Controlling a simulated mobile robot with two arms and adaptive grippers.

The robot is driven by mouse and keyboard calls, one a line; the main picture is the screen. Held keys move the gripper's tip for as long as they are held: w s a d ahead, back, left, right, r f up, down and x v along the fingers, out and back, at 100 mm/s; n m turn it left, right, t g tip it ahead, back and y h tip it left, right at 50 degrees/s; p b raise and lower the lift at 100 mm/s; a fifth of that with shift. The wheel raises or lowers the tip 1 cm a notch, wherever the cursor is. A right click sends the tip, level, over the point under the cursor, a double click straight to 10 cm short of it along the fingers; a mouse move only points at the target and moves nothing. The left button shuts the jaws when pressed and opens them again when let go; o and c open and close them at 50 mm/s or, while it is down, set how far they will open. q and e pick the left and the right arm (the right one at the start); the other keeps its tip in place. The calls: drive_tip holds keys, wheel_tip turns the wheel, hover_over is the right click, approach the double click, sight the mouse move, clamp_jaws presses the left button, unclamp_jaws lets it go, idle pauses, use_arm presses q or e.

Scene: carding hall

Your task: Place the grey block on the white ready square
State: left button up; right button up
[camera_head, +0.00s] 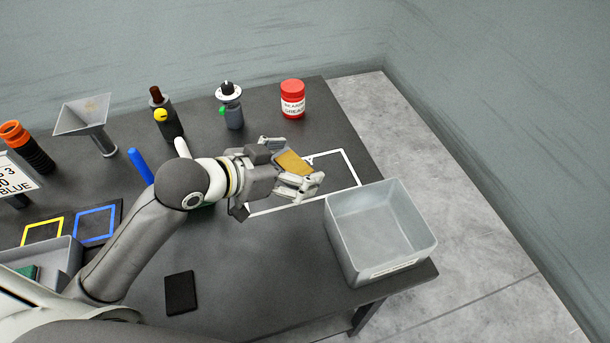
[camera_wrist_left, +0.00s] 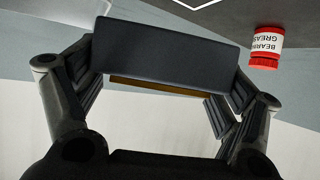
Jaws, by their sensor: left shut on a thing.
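My left gripper (camera_head: 297,170) is shut on a block (camera_head: 292,163) and holds it over the white ready square (camera_head: 353,168). The block shows a tan face in the head view. In the left wrist view its broad face is dark grey (camera_wrist_left: 165,52), with a thin brown strip along one edge. The white square is an outline on the dark table, partly hidden by my gripper. A corner of a white outline shows at the top of the left wrist view (camera_wrist_left: 200,5). Another dark flat block (camera_head: 180,292) lies on the table near the front. My right gripper is out of view.
A clear grey bin (camera_head: 425,212) stands close right of the square. Yellow (camera_head: 42,231) and blue (camera_head: 95,224) squares lie left.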

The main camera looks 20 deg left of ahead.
use_arm(q)
drive_tip(key=w+f, duration=0.2)
drive_tip(key=w, duration=0.2)
drive_tip(key=w+d+f+p, duration=0.1)
drive_tip(key=w+f, duration=0.2)
drive_tip(key=w, duration=0.1)
drive_tip(key=w+d+f, duration=0.1)
drive_tip(key=w+f, duration=0.2)
drive_tip(key=w, duration=0.1)
drive_tip(key=shift+w+d+f+p, duration=0.2)
drive_tip(key=shift+w+f+p, duration=0.05)
drive_tip(key=shift+w+p, duration=0.05)
drive_tip(key=shift+w+d+f, duration=0.1)
drive_tip(key=shift+w+f, duration=0.4)
drive_tip(key=shift+f, duration=0.15)
wheel_tip(320, 180, down, 2)
drive_tip(key=shift+s+f+p, duration=0.1)
drive_tip(key=shift+f+p, duration=0.05)
drive_tip(key=shift+p, duration=0.3)
drive_tip(key=shift+f, duration=0.3)
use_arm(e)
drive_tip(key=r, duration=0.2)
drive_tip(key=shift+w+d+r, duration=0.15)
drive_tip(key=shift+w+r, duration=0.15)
use_arm(q)
drive_tip(key=shift+f, duration=0.15)
drive_tip(key=o, duration=1.1)
drive_tip(key=shift+o, duration=0.2)
